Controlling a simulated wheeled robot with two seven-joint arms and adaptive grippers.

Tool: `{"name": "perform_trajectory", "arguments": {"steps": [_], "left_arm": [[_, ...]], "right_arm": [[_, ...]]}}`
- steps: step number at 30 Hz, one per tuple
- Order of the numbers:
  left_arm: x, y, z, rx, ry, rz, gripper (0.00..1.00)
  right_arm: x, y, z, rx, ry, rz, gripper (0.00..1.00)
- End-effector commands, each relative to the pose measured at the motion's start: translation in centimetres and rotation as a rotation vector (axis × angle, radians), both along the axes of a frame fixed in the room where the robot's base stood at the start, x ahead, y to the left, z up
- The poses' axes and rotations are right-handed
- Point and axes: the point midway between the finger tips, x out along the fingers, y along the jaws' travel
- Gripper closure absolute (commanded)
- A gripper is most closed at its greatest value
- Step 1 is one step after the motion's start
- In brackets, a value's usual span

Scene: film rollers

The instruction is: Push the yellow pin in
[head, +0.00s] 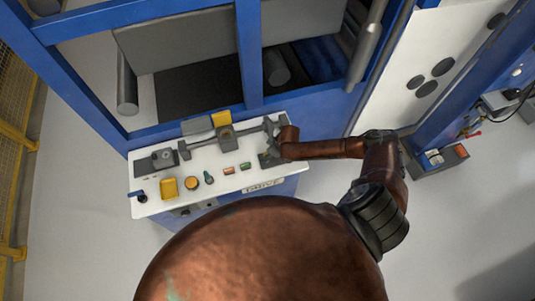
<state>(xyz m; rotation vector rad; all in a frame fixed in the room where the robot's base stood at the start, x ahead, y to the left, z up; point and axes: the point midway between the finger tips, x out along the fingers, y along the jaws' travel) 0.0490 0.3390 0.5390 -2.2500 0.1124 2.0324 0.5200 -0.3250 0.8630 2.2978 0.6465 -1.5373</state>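A white-topped control panel (150,208) stands in front of a blue machine frame. Yellow parts show on it: a yellow piece (221,118) at the back edge, a yellow block (169,187) at the front left, and a round orange-yellow button (191,184) beside that block. I cannot tell which of these is the yellow pin. My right gripper (269,144) is at the right end of the panel, beside the grey bar mechanism (226,134) and apart from the yellow parts. Its fingers blend with the grey parts, so I cannot tell their opening. My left gripper is out of view.
Blue posts and a grey roller (276,68) stand behind. A tool tray (441,161) lies right; open floor surrounds the panel.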

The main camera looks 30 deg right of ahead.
Motion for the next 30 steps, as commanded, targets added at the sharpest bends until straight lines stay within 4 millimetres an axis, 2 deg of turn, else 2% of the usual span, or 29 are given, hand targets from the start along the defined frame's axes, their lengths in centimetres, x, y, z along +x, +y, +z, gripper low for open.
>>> {"name": "perform_trajectory", "arguments": {"steps": [8, 24, 30], "left_arm": [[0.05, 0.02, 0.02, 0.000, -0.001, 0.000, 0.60], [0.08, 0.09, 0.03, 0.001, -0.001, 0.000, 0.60], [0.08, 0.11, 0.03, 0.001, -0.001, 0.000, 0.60]], "right_arm": [[0.06, 0.10, -0.15, 0.001, -0.001, 0.001, 0.62], [0.03, 0.06, -0.14, 0.001, -0.001, 0.000, 1.00], [0.02, 0.06, -0.14, 0.000, 0.000, 0.000, 1.00]]}}
